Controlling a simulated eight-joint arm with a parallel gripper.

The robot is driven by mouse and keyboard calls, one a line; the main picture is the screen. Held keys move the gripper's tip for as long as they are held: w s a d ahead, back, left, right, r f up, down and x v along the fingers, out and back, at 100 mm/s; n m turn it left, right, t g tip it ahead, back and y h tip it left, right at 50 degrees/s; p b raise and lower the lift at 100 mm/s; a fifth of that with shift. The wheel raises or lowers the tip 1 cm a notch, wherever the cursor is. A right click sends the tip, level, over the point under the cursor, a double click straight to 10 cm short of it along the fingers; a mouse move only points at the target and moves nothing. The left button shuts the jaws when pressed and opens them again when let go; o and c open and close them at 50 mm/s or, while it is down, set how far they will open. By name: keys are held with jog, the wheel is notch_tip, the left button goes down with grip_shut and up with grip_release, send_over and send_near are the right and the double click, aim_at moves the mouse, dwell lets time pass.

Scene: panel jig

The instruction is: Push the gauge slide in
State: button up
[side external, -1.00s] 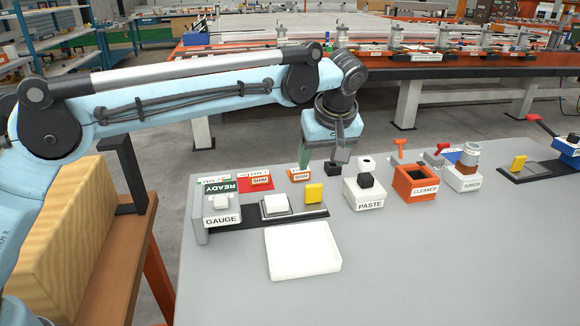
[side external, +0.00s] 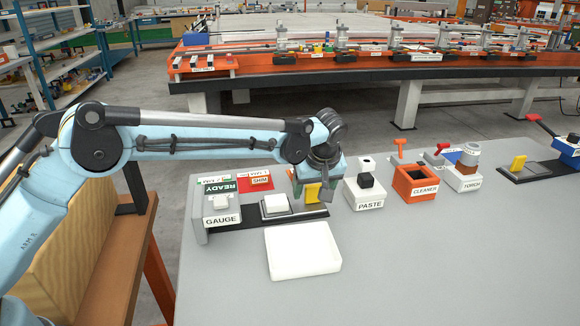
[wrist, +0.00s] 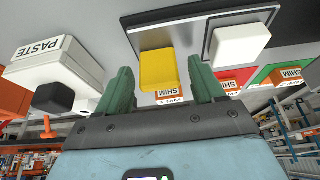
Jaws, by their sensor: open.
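In the wrist view my gripper (wrist: 160,85) is open, with a green finger on each side of the yellow tab (wrist: 158,70). I cannot tell whether a finger touches it. The white block (wrist: 240,42) lies right of the fingers there.
A white tray (side external: 302,250) lies in front of the rail. The paste box (side external: 363,196), orange cleaner box (side external: 416,184) and torch stand (side external: 464,179) are to the right. Shim cards (side external: 256,182) lie behind the rail. The table's front right is clear.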

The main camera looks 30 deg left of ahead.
grip_shut()
send_near(262, 204)
jog(key=x, duration=0.5)
jog(key=shift+f, duration=0.1)
jog(key=shift+a, duration=0.1)
jog(key=shift+c, duration=1.2)
grip_release()
jog(key=shift+o, duration=1.2)
jog(key=shift+w, duration=0.1)
jog(key=v, duration=1.2)
